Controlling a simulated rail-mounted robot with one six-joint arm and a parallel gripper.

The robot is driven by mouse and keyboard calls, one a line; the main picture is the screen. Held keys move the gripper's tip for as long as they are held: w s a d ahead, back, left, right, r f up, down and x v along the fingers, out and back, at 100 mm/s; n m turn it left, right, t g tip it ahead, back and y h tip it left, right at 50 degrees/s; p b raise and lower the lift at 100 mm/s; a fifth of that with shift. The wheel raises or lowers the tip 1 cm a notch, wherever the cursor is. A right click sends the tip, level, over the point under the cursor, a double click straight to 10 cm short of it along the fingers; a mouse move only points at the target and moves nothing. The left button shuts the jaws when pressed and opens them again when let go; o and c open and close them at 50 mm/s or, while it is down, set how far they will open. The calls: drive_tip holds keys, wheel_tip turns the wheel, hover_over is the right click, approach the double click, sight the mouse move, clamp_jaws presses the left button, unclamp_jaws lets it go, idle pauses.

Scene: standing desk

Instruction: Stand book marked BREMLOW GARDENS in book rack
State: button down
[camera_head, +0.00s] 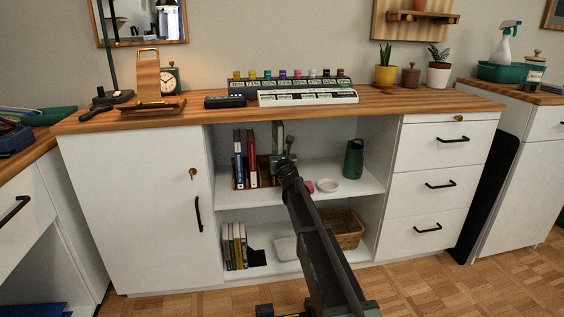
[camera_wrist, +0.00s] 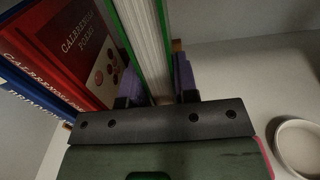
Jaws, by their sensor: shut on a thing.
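My gripper (camera_head: 283,163) is at the upper shelf of the open cabinet, shut on a green-covered book (camera_head: 278,135). In the wrist view the green book (camera_wrist: 150,40) shows its pale page edges between the two finger pads (camera_wrist: 158,92). Its title is not visible, so I cannot read BREMLOW GARDENS. The wooden book rack (camera_head: 236,184) stands on this shelf, with a blue book (camera_head: 238,160) and a red book (camera_head: 252,158) upright at its left. The held book is upright, just right of the red one. Whether it rests on the rack floor is hidden.
A white round dish (camera_head: 327,186) and a dark green bottle (camera_head: 354,158) stand to the right on the same shelf. A pink object (camera_head: 309,186) lies beside my arm. The lower shelf holds several books (camera_head: 234,246) and a wicker basket (camera_head: 346,230). The shelf above and the cabinet sides bound the space.

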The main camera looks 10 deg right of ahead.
drive_tip(key=shift+s+f+b, duration=0.1)
drive_tip(key=shift+f+b, duration=1.85)
drive_tip(key=shift+f, duration=0.45)
drive_tip(key=c, duration=0.8)
unclamp_jaws()
drive_tip(key=shift+r, duration=0.1)
drive_tip(key=s, duration=1.1)
